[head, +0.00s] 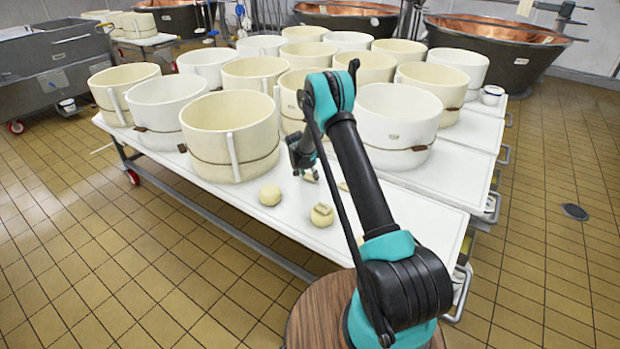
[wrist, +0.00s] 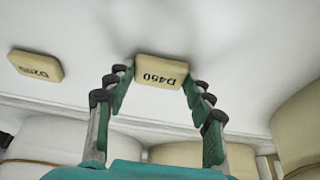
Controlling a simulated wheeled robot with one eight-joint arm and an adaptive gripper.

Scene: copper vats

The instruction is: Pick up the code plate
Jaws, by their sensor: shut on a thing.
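In the wrist view a small cream code plate (wrist: 162,71), with dark lettering that reads D450 upside down, sits between the fingertips of my gripper (wrist: 160,84). The fingers are closed on its two sides. A second cream plate (wrist: 35,66) lies apart on the white surface to the left, its lettering starting with D2 and the rest unclear.
Large cream and white round moulds (head: 229,135) crowd the white table (head: 400,198) behind and beside my gripper. A small round cheese (head: 270,195) and another with a flat piece on top (head: 321,215) are near the front edge. Copper vats (head: 495,45) stand behind.

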